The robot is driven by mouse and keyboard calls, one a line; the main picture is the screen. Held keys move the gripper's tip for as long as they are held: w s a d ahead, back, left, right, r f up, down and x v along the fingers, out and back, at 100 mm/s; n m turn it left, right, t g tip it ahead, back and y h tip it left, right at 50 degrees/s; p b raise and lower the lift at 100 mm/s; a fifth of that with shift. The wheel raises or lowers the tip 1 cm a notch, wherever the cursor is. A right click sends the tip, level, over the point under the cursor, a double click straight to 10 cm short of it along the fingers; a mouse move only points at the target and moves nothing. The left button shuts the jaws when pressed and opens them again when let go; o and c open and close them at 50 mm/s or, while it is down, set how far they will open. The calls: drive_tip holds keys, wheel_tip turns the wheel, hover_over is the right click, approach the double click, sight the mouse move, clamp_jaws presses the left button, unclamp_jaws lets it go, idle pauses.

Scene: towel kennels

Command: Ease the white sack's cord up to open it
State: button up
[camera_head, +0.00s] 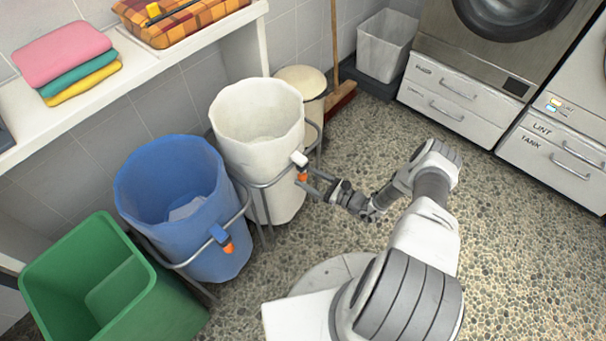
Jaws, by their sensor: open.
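The white sack (262,160) hangs in a metal ring stand beside the wall, with its wide mouth facing up and its inside visible. Its cord end, a white toggle with an orange tip (301,166), hangs at the sack's right front side. My gripper (309,182) is open and reaches in from the right at the height of the orange tip. Its fingers are right by the tip; I cannot tell whether they touch it or surround it. The cord itself is too small to make out.
A blue sack (165,225) with its own orange-tipped toggle (222,238) stands left of the white one. A green bin (100,290) is at lower left. A lidded bin (303,85) and broom (335,60) stand behind. Floor (520,250) at right is clear.

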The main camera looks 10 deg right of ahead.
drive_tip(key=p+v, duration=0.1)
drive_tip(key=v, duration=1.4)
drive_tip(key=shift+d+r, duration=0.1)
drive_tip(key=shift+r, duration=0.05)
drive_tip(key=w+a+r+n+g+h, duration=0.15)
drive_tip(key=r+n+g, duration=0.55)
drive_tip(key=r, duration=0.9)
drive_tip(key=w+a+r+n+g+h, duration=0.1)
drive_tip(key=w+a+r+n+g, duration=0.2)
drive_tip(key=r+n+g, duration=0.85)
drive_tip(key=s+a+r+n+t+h, duration=0.35)
drive_tip(key=s+r, duration=0.25)
drive_tip(key=r, duration=0.3)
drive_tip(key=s+a+r+n+t+h, duration=0.2)
drive_tip(key=s+r+t+h, duration=0.15)
drive_tip(key=s+r, duration=0.45)
drive_tip(key=s+a+r+n+t+h, duration=0.25)
drive_tip(key=s+r+t, duration=0.2)
drive_tip(key=r, duration=0.55)
wheel_tip(320, 180, up, 21)
drive_tip(key=s+p, duration=0.1)
drive_tip(key=p, duration=2)
drive_tip(key=shift+f+h, duration=0.2)
drive_tip(key=shift+h, duration=0.2)
